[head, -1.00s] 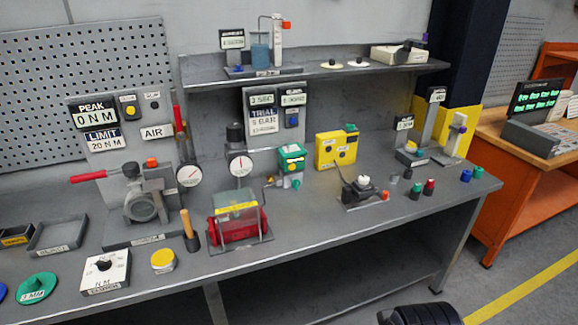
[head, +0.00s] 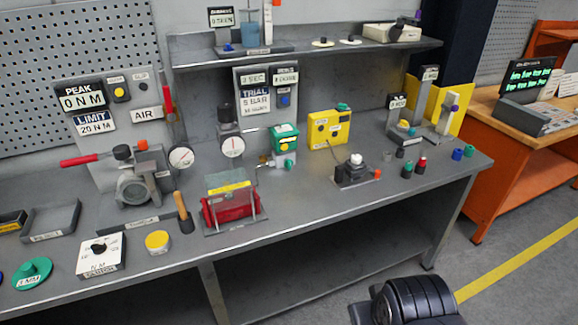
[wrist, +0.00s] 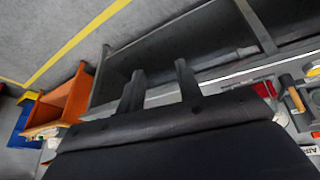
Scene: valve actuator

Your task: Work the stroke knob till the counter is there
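No label I can read says "stroke". A white box with a black dial knob (head: 98,247), lettered N M, sits at the front left of the bench. At the far right a stand with a purple knob (head: 454,108) stands before a yellow panel. Small displays (head: 397,102) and (head: 430,73) stand beside it; their digits are too small to read. A panel under the shelf carries a TRIAL display (head: 255,102) and other small displays. My gripper (wrist: 158,82) shows in the wrist view, its two fingers apart with nothing between them, away from the bench-top objects.
The grey bench (head: 330,220) holds a red part under a clear guard (head: 230,205), a valve body with a red lever (head: 135,180), a wooden-handled tool (head: 183,212) and a yellow box (head: 328,128). An orange bench (head: 510,175) stands at right. The floor in front is clear.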

